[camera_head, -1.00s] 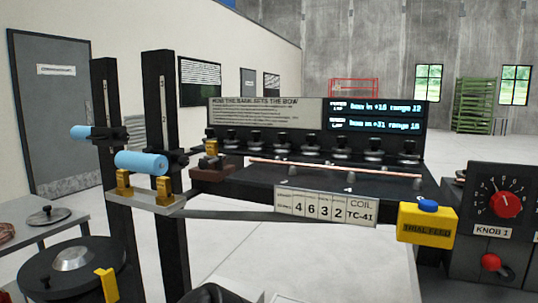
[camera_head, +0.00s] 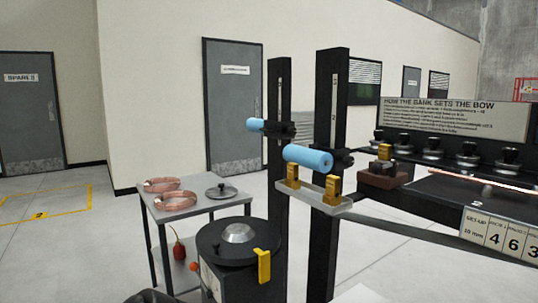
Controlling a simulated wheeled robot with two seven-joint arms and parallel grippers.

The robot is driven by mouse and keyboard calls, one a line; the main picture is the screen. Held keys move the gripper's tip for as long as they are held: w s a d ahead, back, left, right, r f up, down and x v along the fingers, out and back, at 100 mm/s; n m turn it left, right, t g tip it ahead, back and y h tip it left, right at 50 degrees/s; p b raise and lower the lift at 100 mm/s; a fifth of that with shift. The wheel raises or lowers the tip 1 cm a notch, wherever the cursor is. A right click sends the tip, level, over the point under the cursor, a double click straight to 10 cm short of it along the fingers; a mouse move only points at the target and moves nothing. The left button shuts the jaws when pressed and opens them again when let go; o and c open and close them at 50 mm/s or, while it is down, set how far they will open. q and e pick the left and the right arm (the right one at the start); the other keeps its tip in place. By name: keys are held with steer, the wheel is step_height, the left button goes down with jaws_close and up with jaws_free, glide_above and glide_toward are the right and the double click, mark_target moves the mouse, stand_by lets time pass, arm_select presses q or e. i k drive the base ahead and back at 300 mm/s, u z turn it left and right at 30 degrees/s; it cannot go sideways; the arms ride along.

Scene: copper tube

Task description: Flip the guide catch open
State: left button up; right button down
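A small brass-coloured catch (camera_head: 384,152) stands on a brown guide block (camera_head: 380,176) at the left end of the dark bench. No label names it as the guide catch, and its open or shut state is too small to tell. The copper tube (camera_head: 478,179) lies on the bench to its right and runs out of the picture. Neither of my grippers is recognisable in view. A dark rounded shape at the bottom edge is cut off, and I cannot tell what part it is.
Two black posts (camera_head: 333,110) carry blue rollers (camera_head: 308,158) above a pale shelf with brass blocks. A black turntable (camera_head: 238,240) with a yellow lever (camera_head: 263,266) stands before them. A grey side table (camera_head: 190,205) holds copper coils (camera_head: 172,200). Open floor lies left.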

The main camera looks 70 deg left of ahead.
mark_target(377, 169)
steer(key=u, duration=1.65)
